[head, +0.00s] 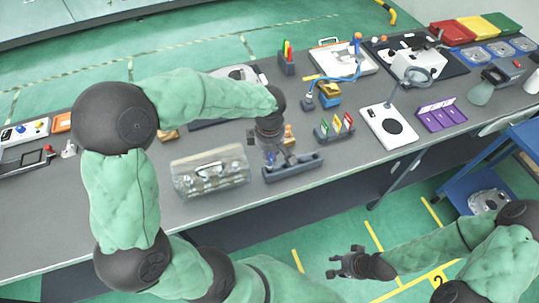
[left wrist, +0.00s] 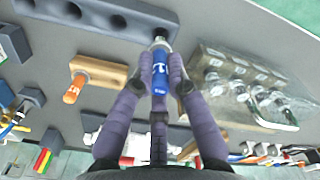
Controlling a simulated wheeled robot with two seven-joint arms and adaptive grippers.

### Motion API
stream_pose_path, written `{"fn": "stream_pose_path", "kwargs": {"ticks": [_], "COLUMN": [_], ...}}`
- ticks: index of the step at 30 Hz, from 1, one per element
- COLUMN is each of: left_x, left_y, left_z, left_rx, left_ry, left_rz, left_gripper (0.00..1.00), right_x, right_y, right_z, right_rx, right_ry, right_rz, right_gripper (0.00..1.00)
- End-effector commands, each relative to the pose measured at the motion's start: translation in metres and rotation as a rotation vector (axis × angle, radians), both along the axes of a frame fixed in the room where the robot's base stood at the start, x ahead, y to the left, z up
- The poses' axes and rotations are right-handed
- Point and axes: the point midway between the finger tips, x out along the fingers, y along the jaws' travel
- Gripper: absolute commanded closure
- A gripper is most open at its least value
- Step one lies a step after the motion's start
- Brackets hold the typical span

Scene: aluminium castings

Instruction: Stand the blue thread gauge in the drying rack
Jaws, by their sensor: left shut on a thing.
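My left gripper (head: 271,146) is over the table, just behind the long dark grey rack (head: 293,168). In the left wrist view its two fingers (left wrist: 158,88) are shut on the blue thread gauge (left wrist: 161,68), a blue cylinder with white lettering and a dark end. The gauge lies between the fingertips, with its dark end pointing to the top of that view. The grey rack (left wrist: 105,14) shows there at upper left, with round holes in its top; the gauge is beside it, not in a hole. My right gripper (head: 348,263) is empty, fingers apart, over the floor.
A clear case with metal parts (head: 210,174) stands left of the grey rack. A wooden block with holes (left wrist: 108,68) and an orange-handled piece (left wrist: 74,90) lie close to the gauge. A rack of coloured cards (head: 335,130) stands to the right. The table's front left is bare.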

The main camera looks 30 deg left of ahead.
Motion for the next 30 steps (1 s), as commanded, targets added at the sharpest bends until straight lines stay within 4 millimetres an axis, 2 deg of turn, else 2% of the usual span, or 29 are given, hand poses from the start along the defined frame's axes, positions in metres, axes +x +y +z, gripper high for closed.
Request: {"fn": "stream_pose_path", "kwargs": {"ticks": [17, 30], "left_x": [0.0001, 0.0001], "left_y": [0.0000, 0.0001], "left_z": [-0.0003, -0.0093], "left_rx": [0.000, 0.000], "left_ry": [0.000, 0.000], "left_rz": [0.000, 0.000], "left_gripper": [1.00, 1.00], "right_x": [0.0000, 0.0000], "right_y": [0.0001, 0.0000], "right_z": [-0.0014, -0.0085], "right_rx": [0.000, 0.000], "right_ry": [0.000, 0.000], "right_rz": [0.000, 0.000], "right_gripper": [0.60, 0.60]}}
